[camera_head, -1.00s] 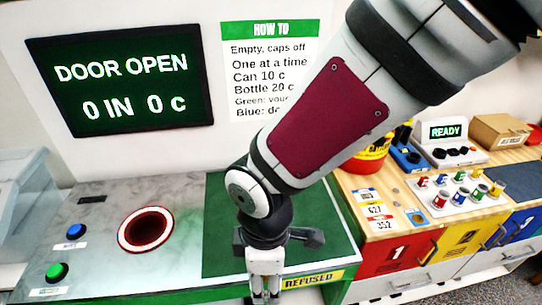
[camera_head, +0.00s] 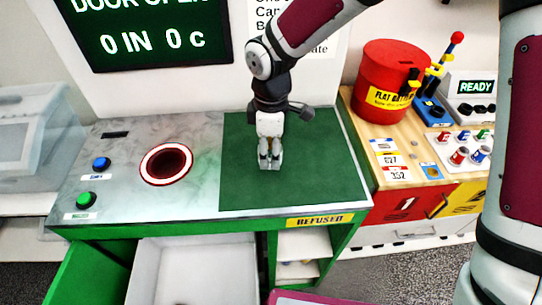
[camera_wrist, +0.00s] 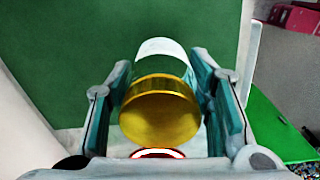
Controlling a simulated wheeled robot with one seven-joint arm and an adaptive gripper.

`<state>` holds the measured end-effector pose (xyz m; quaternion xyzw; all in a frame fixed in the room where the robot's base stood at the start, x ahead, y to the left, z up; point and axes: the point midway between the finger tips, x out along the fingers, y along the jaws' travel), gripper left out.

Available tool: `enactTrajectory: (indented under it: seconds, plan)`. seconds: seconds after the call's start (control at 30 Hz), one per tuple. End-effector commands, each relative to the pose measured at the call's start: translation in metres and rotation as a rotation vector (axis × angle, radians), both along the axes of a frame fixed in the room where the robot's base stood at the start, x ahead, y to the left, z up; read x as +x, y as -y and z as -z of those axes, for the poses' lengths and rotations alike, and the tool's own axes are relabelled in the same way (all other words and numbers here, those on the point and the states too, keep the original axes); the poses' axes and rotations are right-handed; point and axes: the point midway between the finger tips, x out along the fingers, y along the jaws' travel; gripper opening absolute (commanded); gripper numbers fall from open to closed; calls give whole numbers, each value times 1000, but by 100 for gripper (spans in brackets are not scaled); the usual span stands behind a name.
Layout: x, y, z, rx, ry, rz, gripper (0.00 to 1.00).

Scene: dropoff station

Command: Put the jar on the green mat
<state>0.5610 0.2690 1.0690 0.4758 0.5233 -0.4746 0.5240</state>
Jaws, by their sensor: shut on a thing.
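My gripper (camera_head: 270,163) points down over the left part of the green mat (camera_head: 318,172) in the head view. In the wrist view my gripper (camera_wrist: 163,80) is shut on the jar (camera_wrist: 160,108), with one finger on each side. The jar has a gold lid facing the camera and a pale label beyond it. The green mat (camera_wrist: 75,50) fills the background behind the jar. In the head view the fingers hide nearly all of the jar. I cannot tell whether its far end touches the mat.
A red-ringed round hole (camera_head: 166,164) lies left of the mat, with a blue button (camera_head: 101,164) and a green button (camera_head: 86,199). A red tub (camera_head: 388,82) stands on the wooden counter to the right. The mat's right part is clear.

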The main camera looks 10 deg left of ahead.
Motion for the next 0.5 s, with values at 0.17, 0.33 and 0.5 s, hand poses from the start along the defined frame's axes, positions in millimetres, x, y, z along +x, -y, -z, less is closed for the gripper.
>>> enactTrajectory:
  seconds: [0.17,0.33,0.5]
  plan:
    - [-3,0,20,-1,-4,-2,15]
    - [-1,0,33,0,0,-1,15]
    - [-1,0,33,1,0,0,15]
